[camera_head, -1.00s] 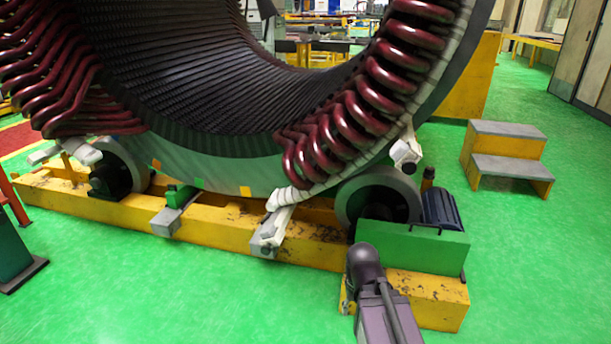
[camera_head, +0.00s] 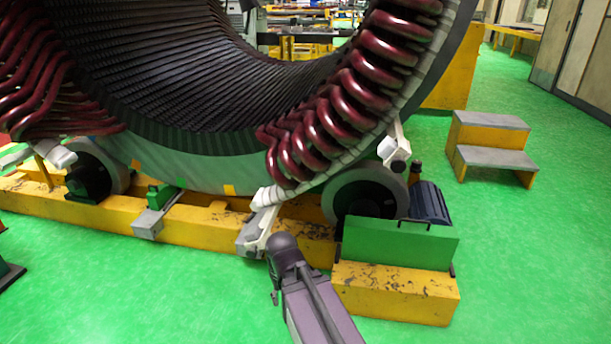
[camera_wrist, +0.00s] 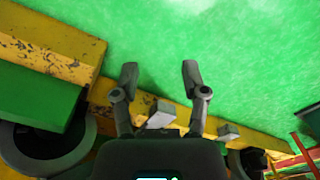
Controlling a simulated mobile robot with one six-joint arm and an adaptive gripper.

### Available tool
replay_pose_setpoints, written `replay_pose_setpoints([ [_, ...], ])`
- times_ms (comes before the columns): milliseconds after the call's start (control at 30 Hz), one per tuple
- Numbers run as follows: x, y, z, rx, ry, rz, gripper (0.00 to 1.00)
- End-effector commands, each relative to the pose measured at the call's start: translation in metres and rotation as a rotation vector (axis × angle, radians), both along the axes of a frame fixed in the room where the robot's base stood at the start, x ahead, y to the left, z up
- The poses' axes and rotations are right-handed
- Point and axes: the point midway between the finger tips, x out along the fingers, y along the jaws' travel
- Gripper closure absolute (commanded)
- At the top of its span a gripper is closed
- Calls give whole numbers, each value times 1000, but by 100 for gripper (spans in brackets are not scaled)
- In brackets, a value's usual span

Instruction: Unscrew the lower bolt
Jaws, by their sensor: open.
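The stator (camera_head: 190,150) is a large dark ring with red coil ends, resting on a yellow base. A white clamp (camera_head: 262,218) with a grey end block stands at its lower right edge, and a similar clamp (camera_head: 392,150) sits higher on the right. No bolt is clearly distinguishable on either clamp. My gripper (camera_wrist: 160,76) is open and empty in the wrist view, with green floor between its fingertips. A grey block (camera_wrist: 160,114) shows beyond the gap, nearer the palm. In the head view my arm covers part of the lower clamp's surroundings and the fingers cannot be made out.
The yellow base (camera_head: 395,290) carries a green box (camera_head: 400,243) and a roller wheel (camera_head: 345,190) right of my arm. Another grey block (camera_head: 150,223) juts from the base at left. Yellow steps (camera_head: 490,140) stand at right. The green floor in front is open.

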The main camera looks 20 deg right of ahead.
Motion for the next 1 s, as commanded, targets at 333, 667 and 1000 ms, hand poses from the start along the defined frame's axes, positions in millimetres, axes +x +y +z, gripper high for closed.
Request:
replay_pose_setpoints([
  [333,2,-1,-1,-5,-4,-5,4],
  [667,63,-41,-23,-167,-140,-155,2],
  [1000,199,-140,-33,-483,-563,-435,2],
])
